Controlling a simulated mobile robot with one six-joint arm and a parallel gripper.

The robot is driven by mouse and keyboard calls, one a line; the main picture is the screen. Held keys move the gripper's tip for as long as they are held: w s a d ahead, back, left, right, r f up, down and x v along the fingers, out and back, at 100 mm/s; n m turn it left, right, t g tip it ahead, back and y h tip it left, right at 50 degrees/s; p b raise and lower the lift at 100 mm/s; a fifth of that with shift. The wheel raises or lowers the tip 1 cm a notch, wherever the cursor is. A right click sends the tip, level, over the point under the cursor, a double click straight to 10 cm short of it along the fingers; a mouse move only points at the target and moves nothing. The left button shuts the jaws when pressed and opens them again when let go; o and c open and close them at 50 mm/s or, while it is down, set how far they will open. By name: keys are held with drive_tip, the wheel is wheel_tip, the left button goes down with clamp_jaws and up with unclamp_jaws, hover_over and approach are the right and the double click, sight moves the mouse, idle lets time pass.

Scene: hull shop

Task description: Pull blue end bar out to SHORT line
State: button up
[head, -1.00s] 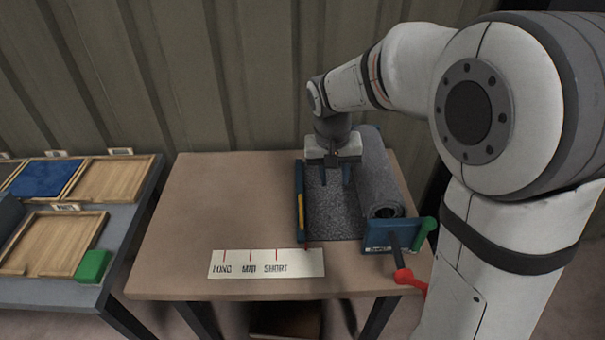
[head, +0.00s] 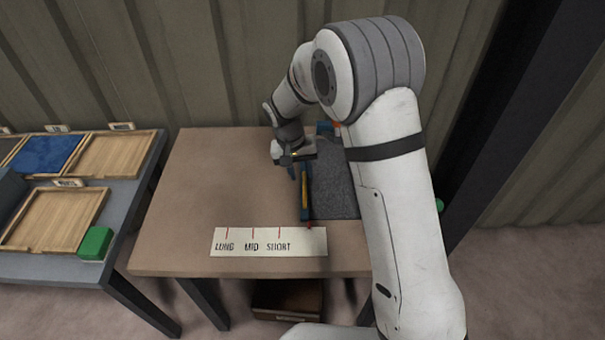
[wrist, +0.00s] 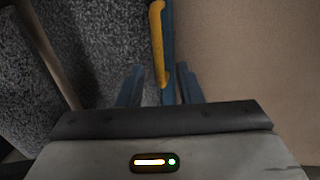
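The blue end bar (head: 305,198) with its yellow handle (head: 304,188) lies along the left edge of the grey sheet (head: 335,185). A red pointer at its near end sits right of the SHORT line (head: 279,232) on the white scale strip. My gripper (head: 298,170) is low over the bar's far part. In the wrist view my gripper (wrist: 160,84) is open, one finger on each side of the blue bar (wrist: 169,50); the yellow handle (wrist: 158,45) runs up from between them. Whether either finger touches the bar cannot be told.
The bare tabletop (head: 215,185) left of the bar is clear. The white strip (head: 225,243) with LONG, MID and SHORT marks lies along the front. A side bench with wooden trays (head: 75,240) and a green block (head: 95,243) stands at left. My arm hides the roll.

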drive_tip(key=shift+d+f, duration=0.25)
drive_tip(key=shift+f, duration=0.85)
clamp_jaws()
